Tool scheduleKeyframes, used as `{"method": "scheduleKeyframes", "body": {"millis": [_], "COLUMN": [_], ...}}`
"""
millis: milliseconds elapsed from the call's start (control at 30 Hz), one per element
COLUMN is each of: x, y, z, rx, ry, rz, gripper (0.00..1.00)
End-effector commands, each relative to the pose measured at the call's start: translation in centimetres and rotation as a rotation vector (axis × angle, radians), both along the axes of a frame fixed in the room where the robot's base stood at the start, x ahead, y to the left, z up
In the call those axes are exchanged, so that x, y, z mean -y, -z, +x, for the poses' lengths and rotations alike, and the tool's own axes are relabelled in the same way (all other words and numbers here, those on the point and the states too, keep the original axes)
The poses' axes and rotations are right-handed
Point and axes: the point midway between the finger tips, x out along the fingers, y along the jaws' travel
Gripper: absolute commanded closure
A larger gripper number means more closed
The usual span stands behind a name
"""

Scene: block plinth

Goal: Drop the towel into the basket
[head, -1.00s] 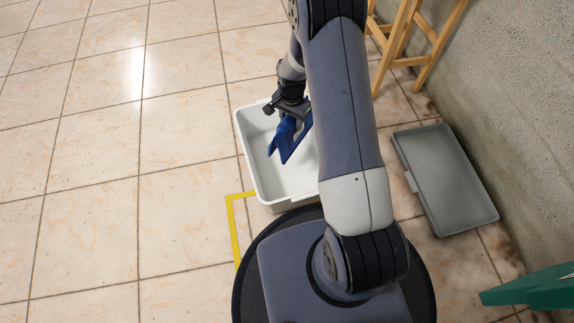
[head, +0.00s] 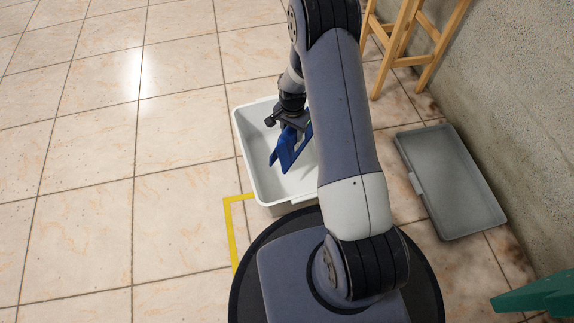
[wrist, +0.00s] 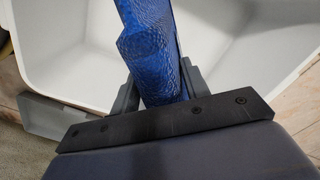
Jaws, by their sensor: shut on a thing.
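The towel (head: 287,149) is blue and hangs from my gripper (head: 294,124) in the head view. My gripper is shut on it. In the wrist view the towel (wrist: 151,55) stands between the two fingers, and its textured weave shows. The basket (head: 257,179) is a white open bin on the floor in front of my base. The towel is over the inside of the basket; I cannot tell whether it touches the bottom. In the wrist view the white basket walls (wrist: 235,65) surround the towel. My arm hides the basket's right side in the head view.
A grey shallow tray or lid (head: 450,180) lies on the floor at right, near the concrete wall (head: 510,90). A wooden stool (head: 410,40) stands at the back right. A green object (head: 535,297) juts in at lower right. Yellow tape (head: 231,230) marks the floor. The left floor is clear.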

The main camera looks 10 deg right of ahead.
Motion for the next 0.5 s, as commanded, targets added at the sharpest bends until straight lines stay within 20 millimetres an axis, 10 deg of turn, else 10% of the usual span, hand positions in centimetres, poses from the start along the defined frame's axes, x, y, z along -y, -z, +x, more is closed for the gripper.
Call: {"method": "scheduleKeyframes", "body": {"millis": [33, 67, 500], "x": [0.00, 0.00, 0.00], "y": [-0.05, -0.05, -0.04], "z": [0.01, 0.01, 0.00], "rx": [0.000, 0.000, 0.000], "ry": [0.000, 0.000, 0.000], "rz": [0.000, 0.000, 0.000], "gripper": [0.82, 0.54, 0.31]}}
